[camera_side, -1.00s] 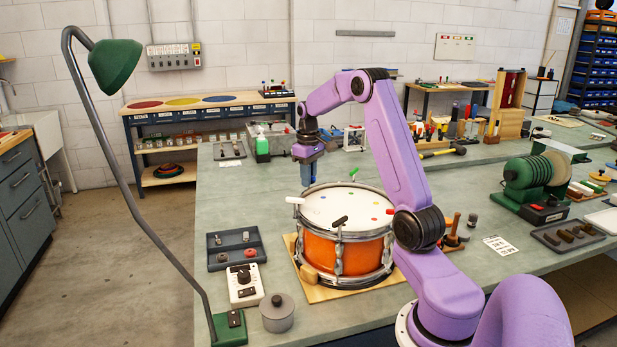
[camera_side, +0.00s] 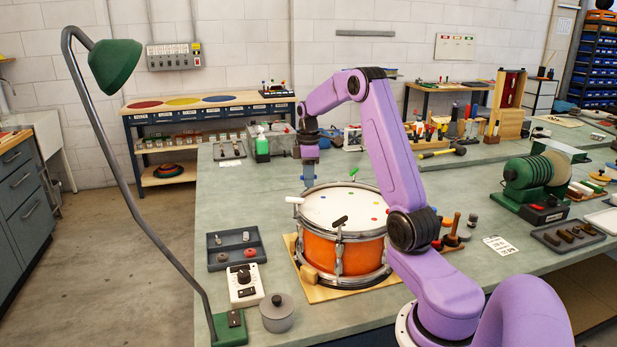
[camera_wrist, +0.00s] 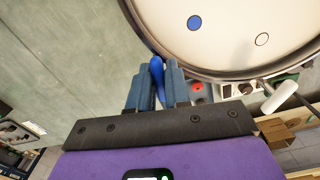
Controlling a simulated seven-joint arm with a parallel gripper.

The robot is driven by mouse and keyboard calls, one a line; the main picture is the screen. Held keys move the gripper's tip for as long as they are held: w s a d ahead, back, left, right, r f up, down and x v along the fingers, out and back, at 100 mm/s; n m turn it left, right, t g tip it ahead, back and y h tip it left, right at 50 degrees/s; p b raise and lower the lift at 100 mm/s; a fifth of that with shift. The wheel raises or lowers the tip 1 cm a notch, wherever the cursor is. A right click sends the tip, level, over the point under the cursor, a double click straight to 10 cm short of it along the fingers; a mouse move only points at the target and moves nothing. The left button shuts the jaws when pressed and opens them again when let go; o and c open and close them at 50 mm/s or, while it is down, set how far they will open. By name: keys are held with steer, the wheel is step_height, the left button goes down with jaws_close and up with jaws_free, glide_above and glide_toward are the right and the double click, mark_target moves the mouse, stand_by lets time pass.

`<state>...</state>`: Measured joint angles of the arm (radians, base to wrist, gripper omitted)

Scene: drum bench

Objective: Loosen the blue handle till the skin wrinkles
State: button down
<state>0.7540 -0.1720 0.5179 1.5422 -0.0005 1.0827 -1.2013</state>
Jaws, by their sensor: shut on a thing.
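The orange drum (camera_side: 322,250) stands on a wooden board with its pale skin (camera_side: 330,207) facing up. The skin looks smooth in both views; the wrist view shows part of it (camera_wrist: 228,45) with a blue dot and a pale ringed dot. My gripper (camera_wrist: 157,84) is at the drum's rim, pointing down, with its fingers shut on the blue handle (camera_wrist: 156,68). In the side view, my gripper (camera_side: 309,180) is at the drum's far left edge and the blue handle cannot be made out.
A white handle (camera_side: 295,200), a black handle (camera_side: 339,220) and a green handle (camera_side: 354,171) stand around the rim. A dark tray (camera_side: 235,248), a control box (camera_side: 245,285) and a grey pot (camera_side: 277,313) lie left of the drum. The lamp pole (camera_side: 135,210) rises farther left.

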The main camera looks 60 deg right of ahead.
steer(key=shift+r+n, duration=0.1)
steer(key=shift+n, duration=0.5)
steer(key=c, duration=1.2)
jaws_free()
steer(key=shift+o, duration=0.2)
step_height(320, 180, up, 17)
steer(key=shift+r, duration=0.2)
steer(key=shift+a, duration=0.1)
